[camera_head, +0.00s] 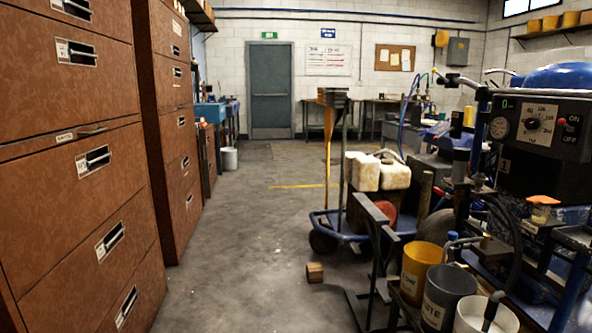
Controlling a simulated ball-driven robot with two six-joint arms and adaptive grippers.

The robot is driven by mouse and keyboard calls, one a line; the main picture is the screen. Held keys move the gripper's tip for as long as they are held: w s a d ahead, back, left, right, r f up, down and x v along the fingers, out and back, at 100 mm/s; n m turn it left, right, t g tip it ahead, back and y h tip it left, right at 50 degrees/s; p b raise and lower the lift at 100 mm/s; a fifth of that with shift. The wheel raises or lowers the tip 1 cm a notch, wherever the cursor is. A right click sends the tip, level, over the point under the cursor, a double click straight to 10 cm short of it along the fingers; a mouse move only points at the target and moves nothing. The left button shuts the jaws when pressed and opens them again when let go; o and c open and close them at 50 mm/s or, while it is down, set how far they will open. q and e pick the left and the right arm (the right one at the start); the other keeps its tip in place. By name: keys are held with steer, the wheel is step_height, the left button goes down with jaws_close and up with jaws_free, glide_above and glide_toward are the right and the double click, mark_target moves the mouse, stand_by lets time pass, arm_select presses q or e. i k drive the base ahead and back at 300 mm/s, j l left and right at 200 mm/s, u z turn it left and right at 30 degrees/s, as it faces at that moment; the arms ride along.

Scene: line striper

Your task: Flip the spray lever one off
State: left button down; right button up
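The line striper stands at the right edge, partly cut off by the frame. Its dark control panel (540,128) carries a round gauge (500,127), a white dial (538,124) and a small green display. A small red switch (562,125) sits beside ON and OFF labels; its position is too small to tell. A dark handlebar (460,82) reaches left from the machine's top. I cannot make out a lever marked as spray lever one. Neither of my grippers is in view.
Brown drawer cabinets (75,160) line the left. A blue cart (335,228) with white jugs stands left of the striper. Yellow (416,270), dark grey (447,295) and white buckets stand in front of the machine. A small wooden block (315,272) lies on the floor. The middle floor is clear.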

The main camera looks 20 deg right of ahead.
mark_target(434, 70)
steer(key=i+z, duration=0.25)
steer(key=i, duration=0.45)
steer(key=i+z, duration=0.25)
steer(key=i, duration=0.45)
steer(key=i+z, duration=0.5)
steer(key=i+j+z, duration=0.3)
steer(key=i+z, duration=0.5)
steer(key=z, duration=0.15)
steer(key=i+j+z, duration=0.2)
steer(key=z, duration=0.25)
steer(key=i+j+z, duration=0.25)
steer(key=z, duration=0.2)
steer(key=i+j+z, duration=0.25)
steer(key=z, duration=0.2)
